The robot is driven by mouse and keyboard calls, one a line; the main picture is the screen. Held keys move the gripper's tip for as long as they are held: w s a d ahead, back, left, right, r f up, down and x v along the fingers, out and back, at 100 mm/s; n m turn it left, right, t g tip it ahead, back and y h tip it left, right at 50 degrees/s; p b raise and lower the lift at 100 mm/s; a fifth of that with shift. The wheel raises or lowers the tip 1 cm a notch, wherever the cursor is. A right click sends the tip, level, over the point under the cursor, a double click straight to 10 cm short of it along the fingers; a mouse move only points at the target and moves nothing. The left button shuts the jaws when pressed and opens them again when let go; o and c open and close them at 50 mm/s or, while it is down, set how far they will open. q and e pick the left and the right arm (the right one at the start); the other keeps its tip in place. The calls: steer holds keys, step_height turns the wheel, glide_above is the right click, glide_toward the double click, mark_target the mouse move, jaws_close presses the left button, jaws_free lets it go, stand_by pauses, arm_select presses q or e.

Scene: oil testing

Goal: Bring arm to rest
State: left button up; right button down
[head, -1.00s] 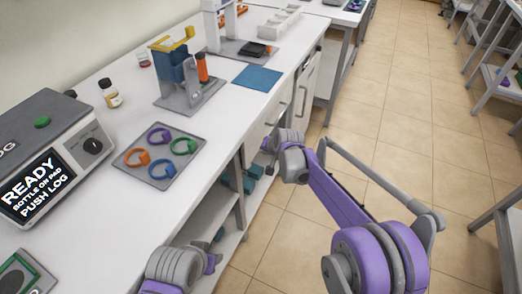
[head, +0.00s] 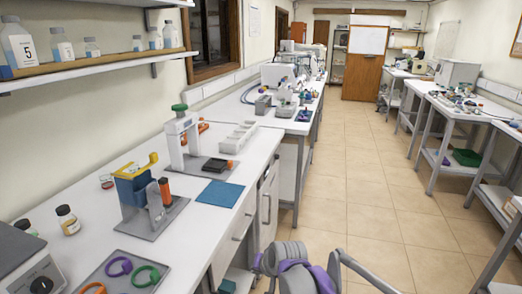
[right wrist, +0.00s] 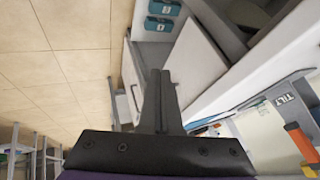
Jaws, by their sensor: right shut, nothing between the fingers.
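My right arm (head: 288,268), with grey joints and a purple link, shows at the bottom of the head view, beside the front of the bench and over the floor. My right gripper (right wrist: 159,76) shows in the right wrist view with its two dark fingers together and nothing between them. In that view it is beside the bench front, clear of the things on the bench top. I cannot make out its fingers in the head view. My left gripper is out of view.
The white bench (head: 205,225) runs along the left. It bears a blue and yellow device (head: 132,188), a blue mat (head: 220,193), coloured rings on a grey plate (head: 118,265) and a small bottle (head: 67,220). The tiled floor (head: 375,210) is open between the benches.

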steer(key=s+d+r+h+p, duration=0.2)
steer(key=s+d+r+p, duration=0.3)
steer(key=s+d, duration=0.85)
steer(key=s+d+p, duration=0.1)
steer(key=s+d, duration=0.1)
steer(key=s, duration=0.6)
steer(key=s+d+f+n+h+p, duration=0.1)
steer(key=s+d, duration=0.2)
steer(key=s, duration=0.4)
steer(key=shift+s+d+n+g+h+p, duration=0.3)
steer(key=shift+s+d+p, duration=0.05)
steer(key=shift+s, duration=0.15)
